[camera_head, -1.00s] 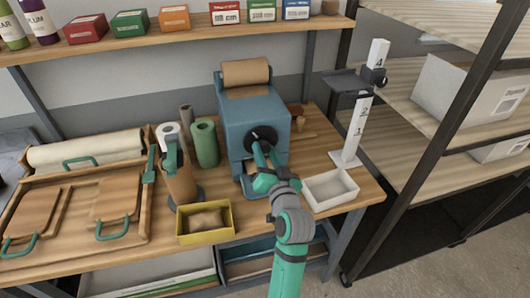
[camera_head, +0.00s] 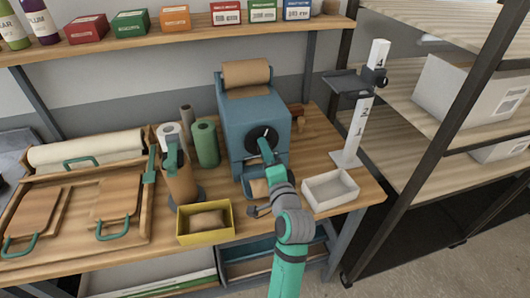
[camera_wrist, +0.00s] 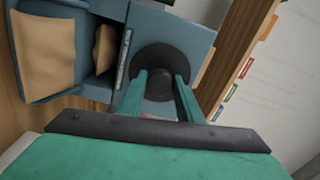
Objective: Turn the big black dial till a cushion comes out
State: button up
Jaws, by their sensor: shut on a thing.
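The big black dial (camera_head: 259,138) is on the front of the blue machine (camera_head: 243,118). In the wrist view the dial (camera_wrist: 161,55) is a round black disc with a raised knob (camera_wrist: 160,85) at its middle. My gripper (camera_wrist: 161,80) is shut on the knob, with one green finger on each side. In the head view my gripper (camera_head: 266,148) reaches the dial from the front and partly covers it. A brown paper cushion (camera_head: 259,188) shows in the outlet below the dial. It also shows in the wrist view (camera_wrist: 45,48), at the left.
A yellow bin (camera_head: 205,238) with a brown cushion in it stands left of the machine. An empty white tray (camera_head: 329,203) stands at its right, before a white numbered post (camera_head: 352,138). Green and brown rolls stand at the machine's left.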

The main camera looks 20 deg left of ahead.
jog(key=shift+m, duration=0.8)
jog(key=o, duration=1)
jog(key=shift+o, duration=0.2)
jog(key=shift+s+d, duration=0.1)
jog(key=v, duration=1)
jog(key=shift+s+d, duration=0.2)
jog(key=shift+s, duration=0.05)
